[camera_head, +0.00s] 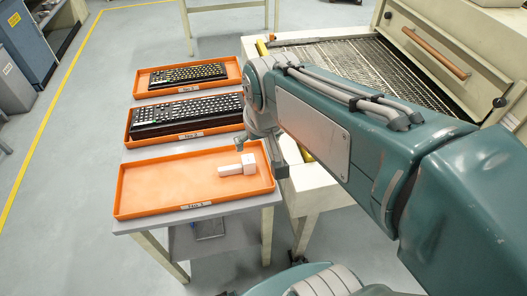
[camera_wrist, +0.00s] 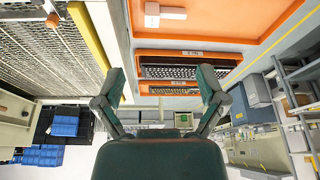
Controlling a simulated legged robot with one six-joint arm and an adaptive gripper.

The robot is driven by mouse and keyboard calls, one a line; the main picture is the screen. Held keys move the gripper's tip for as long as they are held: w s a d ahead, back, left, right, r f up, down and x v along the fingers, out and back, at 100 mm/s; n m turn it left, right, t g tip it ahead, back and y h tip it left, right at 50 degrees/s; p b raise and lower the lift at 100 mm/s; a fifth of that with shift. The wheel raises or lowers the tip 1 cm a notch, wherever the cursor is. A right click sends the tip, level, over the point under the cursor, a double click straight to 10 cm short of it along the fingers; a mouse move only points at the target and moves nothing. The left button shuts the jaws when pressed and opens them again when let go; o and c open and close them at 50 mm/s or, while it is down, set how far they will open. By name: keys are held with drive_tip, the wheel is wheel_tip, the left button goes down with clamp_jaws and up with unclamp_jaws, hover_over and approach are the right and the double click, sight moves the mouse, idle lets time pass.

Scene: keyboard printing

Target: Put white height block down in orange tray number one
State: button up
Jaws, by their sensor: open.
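The white height block (camera_head: 238,168) lies in the nearest orange tray (camera_head: 150,191), right of its middle. It has a long thin part and a thicker end at the right. The rest of that tray is empty; its label is too small to read surely. In the wrist view the block (camera_wrist: 165,12) shows at the top, in the orange tray (camera_wrist: 222,40). My gripper (camera_head: 261,156) is over the tray's right end, near the block. In the wrist view its two fingers (camera_wrist: 161,80) are spread, with nothing between them, apart from the block.
Two more orange trays stand behind, the middle one (camera_head: 129,136) and the far one (camera_head: 137,90), each holding black keyboards (camera_head: 187,115). The trays share a grey table (camera_head: 215,209). A cream machine with a mesh conveyor (camera_head: 345,62) stands close at the right.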

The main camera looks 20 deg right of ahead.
drive_tip(key=s+t, duration=0.1)
drive_tip(key=s, duration=0.7)
drive_tip(key=shift+a+r+n+t, duration=0.4)
drive_tip(key=shift+w, duration=0.1)
idle(0.5)
